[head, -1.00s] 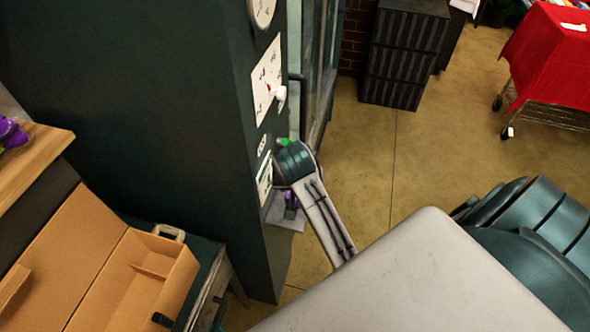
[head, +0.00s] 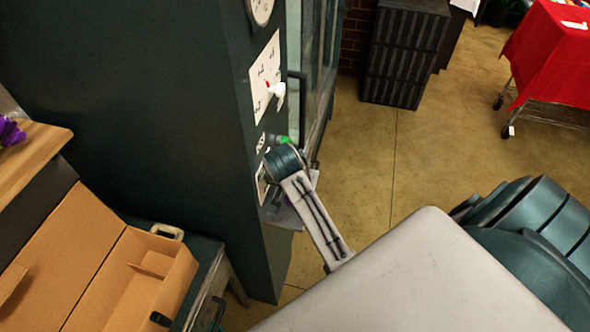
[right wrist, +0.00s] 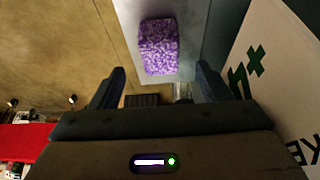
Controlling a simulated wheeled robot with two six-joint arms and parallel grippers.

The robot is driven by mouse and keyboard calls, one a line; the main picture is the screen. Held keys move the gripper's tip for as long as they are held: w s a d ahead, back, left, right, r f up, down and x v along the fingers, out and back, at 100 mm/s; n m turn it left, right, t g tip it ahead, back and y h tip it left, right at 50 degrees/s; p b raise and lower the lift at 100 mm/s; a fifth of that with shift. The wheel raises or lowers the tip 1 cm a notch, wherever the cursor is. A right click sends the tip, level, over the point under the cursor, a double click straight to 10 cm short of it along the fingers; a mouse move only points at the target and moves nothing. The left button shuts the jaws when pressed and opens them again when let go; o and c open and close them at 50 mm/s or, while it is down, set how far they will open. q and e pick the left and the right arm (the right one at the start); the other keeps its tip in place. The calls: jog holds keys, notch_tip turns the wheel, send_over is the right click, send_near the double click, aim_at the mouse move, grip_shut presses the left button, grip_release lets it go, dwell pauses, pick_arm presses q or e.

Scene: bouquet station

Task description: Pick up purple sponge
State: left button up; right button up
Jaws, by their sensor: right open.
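The purple sponge (right wrist: 158,45) is a speckled block on a light grey surface (right wrist: 200,25) in the right wrist view. My right gripper (right wrist: 161,82) is open, with one finger to each side of the picture. The sponge shows ahead, beyond and roughly between the fingertips, and nothing is between the fingers. In the head view, my right arm reaches to the side of the dark green cabinet; its gripper and the sponge are hidden there behind the wrist. My left gripper is in neither view.
The dark green cabinet (head: 150,100) stands close beside the arm, with white signs on its side. A cardboard box (head: 130,290) lies open at lower left. A wooden ledge (head: 35,155) is at left. A red-covered cart (head: 550,55) and black drawers (head: 403,50) stand beyond open floor.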

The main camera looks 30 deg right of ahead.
jog(key=p+x, duration=0.1)
jog(key=x, duration=0.5)
jog(key=shift+p, duration=0.4)
jog(key=c, duration=1.1)
jog(key=shift+o, duration=0.2)
jog(key=shift+w+r, duration=0.15)
